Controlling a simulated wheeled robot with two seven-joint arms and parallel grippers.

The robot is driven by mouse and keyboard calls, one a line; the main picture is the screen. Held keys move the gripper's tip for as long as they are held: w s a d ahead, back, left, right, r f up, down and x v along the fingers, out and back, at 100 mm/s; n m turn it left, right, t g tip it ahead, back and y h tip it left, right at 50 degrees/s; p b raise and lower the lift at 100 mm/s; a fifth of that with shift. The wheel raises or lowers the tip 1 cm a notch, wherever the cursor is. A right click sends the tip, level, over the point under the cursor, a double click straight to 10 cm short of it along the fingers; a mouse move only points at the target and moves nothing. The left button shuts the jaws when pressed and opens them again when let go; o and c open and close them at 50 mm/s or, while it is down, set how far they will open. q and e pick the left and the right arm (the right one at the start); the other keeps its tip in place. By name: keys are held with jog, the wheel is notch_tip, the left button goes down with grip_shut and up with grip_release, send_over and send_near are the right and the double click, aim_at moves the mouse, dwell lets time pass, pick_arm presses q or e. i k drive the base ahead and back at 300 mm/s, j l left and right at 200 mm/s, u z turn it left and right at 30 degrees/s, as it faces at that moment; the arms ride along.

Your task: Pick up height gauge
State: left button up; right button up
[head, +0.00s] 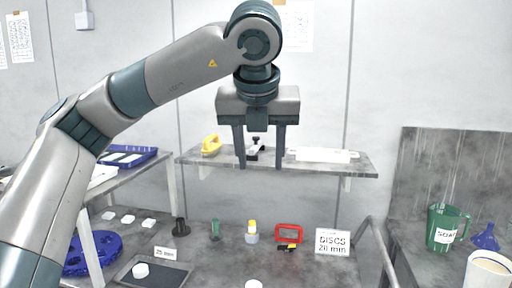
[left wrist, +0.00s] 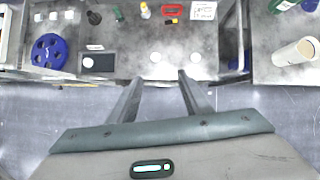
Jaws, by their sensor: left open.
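My left gripper (head: 260,165) hangs pointing down in the middle of the head view, its two fingers apart with nothing held between them. In the left wrist view its fingers (left wrist: 160,76) are also spread and empty, over the front edge of the workbench. I cannot tell for sure which thing is the height gauge. A small black-and-white device (head: 254,148) on the back shelf, seen between and behind the fingers, may be it; its lower part is hard to make out. My right gripper is in neither view.
The shelf (head: 330,167) also holds a yellow-handled tool (head: 211,144) and a white bar (head: 323,155). The bench below has a red frame (head: 289,233), a bottle (head: 252,232), a green object (head: 215,229), a sign (head: 332,242) and a dark tray (head: 165,278). A metal rail (head: 377,250) stands right.

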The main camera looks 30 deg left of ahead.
aim_at(258, 146)
jog(key=i+j, duration=0.35)
jog(key=i, duration=0.15)
jog(key=i+j, duration=0.75)
jog(key=i, duration=0.3)
